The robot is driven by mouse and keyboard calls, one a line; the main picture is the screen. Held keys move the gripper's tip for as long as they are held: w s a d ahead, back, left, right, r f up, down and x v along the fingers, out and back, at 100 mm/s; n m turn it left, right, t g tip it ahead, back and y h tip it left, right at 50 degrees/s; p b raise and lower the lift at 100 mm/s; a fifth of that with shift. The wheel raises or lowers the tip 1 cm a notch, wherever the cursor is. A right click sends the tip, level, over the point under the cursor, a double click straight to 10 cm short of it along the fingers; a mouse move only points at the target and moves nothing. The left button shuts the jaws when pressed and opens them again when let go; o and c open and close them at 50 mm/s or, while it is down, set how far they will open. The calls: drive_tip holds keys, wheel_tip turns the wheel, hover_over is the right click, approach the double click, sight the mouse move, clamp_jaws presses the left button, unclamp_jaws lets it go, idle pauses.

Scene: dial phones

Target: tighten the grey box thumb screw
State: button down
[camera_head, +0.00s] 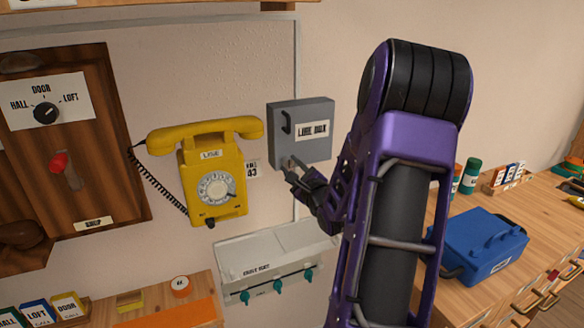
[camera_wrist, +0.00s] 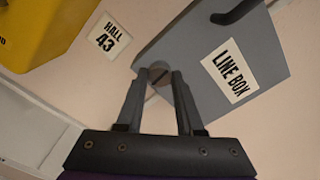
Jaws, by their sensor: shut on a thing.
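The grey box (camera_head: 302,131), labelled LINE BOX, is fixed to the wall right of the yellow phone. It also fills the upper right of the wrist view (camera_wrist: 212,58). Its thumb screw (camera_wrist: 158,72) is a small round head with a slot, at the box's lower left corner. My gripper (camera_wrist: 158,78) is at that corner, its two fingertips on either side of the screw head and shut on it. In the head view my gripper (camera_head: 289,172) reaches the box's lower edge from the right, and the screw itself is hard to make out there.
A yellow dial phone (camera_head: 213,180) hangs close left of the box. A pale box with teal knobs (camera_head: 276,268) is below my gripper. A blue case (camera_head: 485,245) stands on the right bench. A wooden panel (camera_head: 95,130) with a dial is at far left.

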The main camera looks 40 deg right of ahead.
drive_tip(key=shift+r, duration=0.1)
idle(0.5)
drive_tip(key=c, duration=0.5)
unclamp_jaws()
drive_tip(key=shift+w, duration=0.1)
